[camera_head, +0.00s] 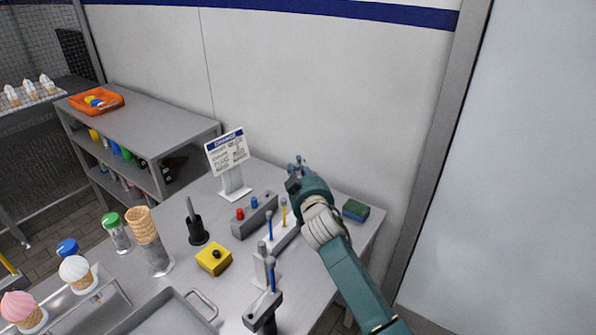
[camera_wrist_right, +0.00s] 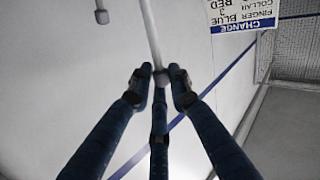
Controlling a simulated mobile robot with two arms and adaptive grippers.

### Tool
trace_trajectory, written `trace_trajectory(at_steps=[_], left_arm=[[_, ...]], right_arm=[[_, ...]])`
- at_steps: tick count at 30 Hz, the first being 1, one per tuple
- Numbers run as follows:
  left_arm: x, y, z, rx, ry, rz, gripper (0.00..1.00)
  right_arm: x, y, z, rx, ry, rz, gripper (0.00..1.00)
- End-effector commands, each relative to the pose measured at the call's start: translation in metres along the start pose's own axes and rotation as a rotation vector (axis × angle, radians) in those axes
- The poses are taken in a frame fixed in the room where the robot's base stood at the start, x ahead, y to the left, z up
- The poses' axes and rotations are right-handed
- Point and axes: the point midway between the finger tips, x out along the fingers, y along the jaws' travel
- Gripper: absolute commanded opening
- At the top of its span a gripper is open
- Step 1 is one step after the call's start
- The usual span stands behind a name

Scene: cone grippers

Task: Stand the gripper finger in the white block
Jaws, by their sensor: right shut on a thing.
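My right gripper (camera_head: 297,165) reaches past the workbench items toward the wall, blue fingers clustered at its end. In the right wrist view it (camera_wrist_right: 158,90) is shut on a slim pale rod with a grey end, apparently the gripper finger (camera_wrist_right: 152,40). The rod runs to the top of the picture, slightly tilted. In the head view I cannot make out the held finger. The white block (camera_head: 286,238) lies left of my right forearm, with blue and yellow upright rods on it. Its sockets are too small to tell. My left gripper is not in view.
A grey block (camera_head: 250,222) with red and blue pieces lies beside the white block. A sign stand (camera_head: 228,155), black holder (camera_head: 196,230), yellow box (camera_head: 212,262) and sponge (camera_head: 355,210) surround them.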

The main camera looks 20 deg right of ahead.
Motion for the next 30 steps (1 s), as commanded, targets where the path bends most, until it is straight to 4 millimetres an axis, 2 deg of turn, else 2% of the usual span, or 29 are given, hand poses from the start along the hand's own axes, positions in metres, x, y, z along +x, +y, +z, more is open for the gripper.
trace_trajectory(at_steps=[7,24,30], left_arm=[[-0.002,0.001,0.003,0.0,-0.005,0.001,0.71],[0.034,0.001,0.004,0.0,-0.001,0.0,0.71],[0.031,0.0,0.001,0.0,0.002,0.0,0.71]], right_arm=[[0.0,-0.001,0.0,-0.044,-0.001,0.002,0.0],[0.004,-0.011,0.04,-0.041,0.0,0.002,0.0],[0.003,-0.011,0.038,-0.058,0.0,0.004,0.0]])
